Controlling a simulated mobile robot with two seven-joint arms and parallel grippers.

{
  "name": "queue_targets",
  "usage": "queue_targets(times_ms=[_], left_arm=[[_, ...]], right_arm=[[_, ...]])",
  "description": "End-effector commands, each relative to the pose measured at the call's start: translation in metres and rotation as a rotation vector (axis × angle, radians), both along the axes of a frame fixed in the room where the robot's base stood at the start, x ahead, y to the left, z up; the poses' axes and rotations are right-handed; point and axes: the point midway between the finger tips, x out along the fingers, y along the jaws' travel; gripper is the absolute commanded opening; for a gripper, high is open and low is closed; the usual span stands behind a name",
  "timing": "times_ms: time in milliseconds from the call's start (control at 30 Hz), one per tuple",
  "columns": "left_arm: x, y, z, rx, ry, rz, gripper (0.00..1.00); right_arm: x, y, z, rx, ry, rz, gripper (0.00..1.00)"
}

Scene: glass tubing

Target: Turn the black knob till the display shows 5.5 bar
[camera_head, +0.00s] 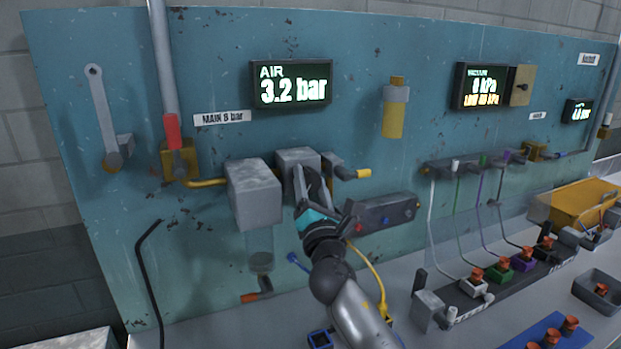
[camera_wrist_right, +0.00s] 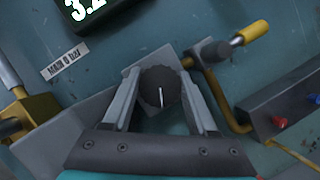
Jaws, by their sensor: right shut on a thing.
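The black knob (camera_wrist_right: 161,88) sits on the front of a grey regulator block and has a white pointer line. My right gripper (camera_wrist_right: 160,95) is shut on the knob, with one finger on each side of it, in the right wrist view. In the head view my right gripper (camera_head: 312,188) reaches up to the grey block (camera_head: 298,158) and hides the knob. The air display (camera_head: 291,84) reads 3.2 bar in the head view; only part of it shows in the right wrist view (camera_wrist_right: 92,8). My left gripper is not in view.
A second grey block (camera_head: 253,194) with a clear bowl stands just left of the gripper. A yellow-tipped lever (camera_head: 357,174) and a grey manifold (camera_head: 383,213) are to the right. Tubing and fittings cover the bench at right.

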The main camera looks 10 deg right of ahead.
Motion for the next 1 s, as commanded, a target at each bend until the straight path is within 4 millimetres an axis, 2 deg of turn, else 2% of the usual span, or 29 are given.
queue_targets(times_ms=[700, 1000], left_arm=[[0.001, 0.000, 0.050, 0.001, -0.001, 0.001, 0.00], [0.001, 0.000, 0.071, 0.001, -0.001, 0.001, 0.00]], right_arm=[[0.000, 0.000, 0.001, 0.665, 0.133, 0.001, 0.03], [0.000, 0.000, 0.000, 0.877, 0.174, 0.000, 0.03]])
